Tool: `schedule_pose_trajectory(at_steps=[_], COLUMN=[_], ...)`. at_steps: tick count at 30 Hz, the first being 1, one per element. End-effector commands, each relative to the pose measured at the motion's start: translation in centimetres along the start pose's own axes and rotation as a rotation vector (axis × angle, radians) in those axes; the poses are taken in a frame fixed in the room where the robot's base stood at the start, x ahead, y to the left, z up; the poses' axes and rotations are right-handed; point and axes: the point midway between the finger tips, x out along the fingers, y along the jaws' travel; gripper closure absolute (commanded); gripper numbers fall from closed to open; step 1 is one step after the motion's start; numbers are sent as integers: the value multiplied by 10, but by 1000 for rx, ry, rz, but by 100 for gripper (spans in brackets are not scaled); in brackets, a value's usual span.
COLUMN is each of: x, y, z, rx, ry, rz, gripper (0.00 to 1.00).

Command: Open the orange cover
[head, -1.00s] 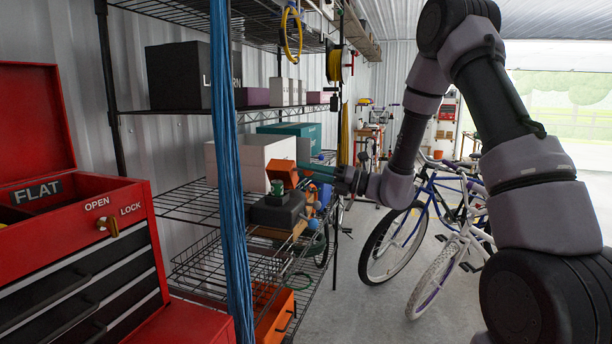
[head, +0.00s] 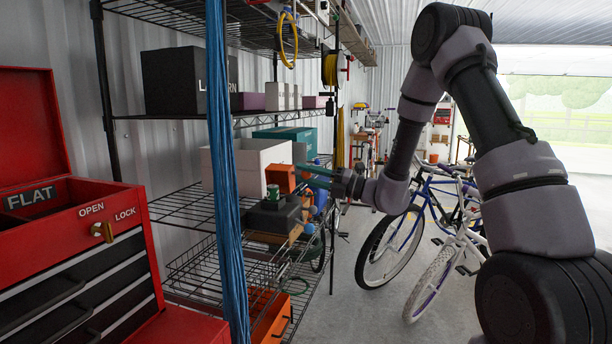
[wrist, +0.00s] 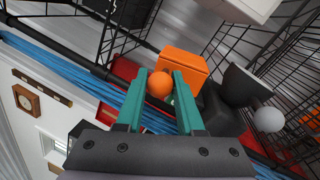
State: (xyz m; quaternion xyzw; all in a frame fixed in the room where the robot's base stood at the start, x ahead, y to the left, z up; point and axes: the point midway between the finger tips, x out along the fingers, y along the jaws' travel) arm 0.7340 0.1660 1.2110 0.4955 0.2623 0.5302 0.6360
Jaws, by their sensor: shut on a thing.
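The orange cover (head: 281,179) is a small box-like piece on the wire shelf, above and behind a dark grey block (head: 272,217). It also shows in the wrist view (wrist: 184,64), just beyond my fingertips. An orange ball knob (wrist: 159,84) sits between my two teal fingers. My gripper (wrist: 161,80) is shut on this knob. In the head view my gripper (head: 308,178) reaches in from the right beside the cover. Whether the knob joins the cover is hard to see.
A green cylinder (head: 272,192) stands by the dark block. A white box (head: 250,160) and a teal box (head: 290,135) stand behind. Blue cords (head: 225,200) hang in front of the shelf. Bicycles (head: 400,235) stand at the right. A red tool chest (head: 75,250) is at the left.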

Motion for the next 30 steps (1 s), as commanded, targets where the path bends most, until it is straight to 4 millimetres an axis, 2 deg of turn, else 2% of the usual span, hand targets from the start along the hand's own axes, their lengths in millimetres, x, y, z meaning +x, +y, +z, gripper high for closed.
schedule_pose_trajectory(at_steps=[3, 4, 5, 6, 17, 20, 30], x=[-1, -1, -1, -1, -4, -16, -83], y=[-1, -1, -1, -1, 0, -1, -1], z=[0, 0, 0, 0, 0, 1, 1], rx=[-1, -1, -1, -1, -1, 0, -1], ry=[-1, -1, -1, 0, 0, -3, -4], rz=[-3, -3, -3, -2, -1, -2, -3], gripper=[100, 52, 40, 34, 34, 34, 34])
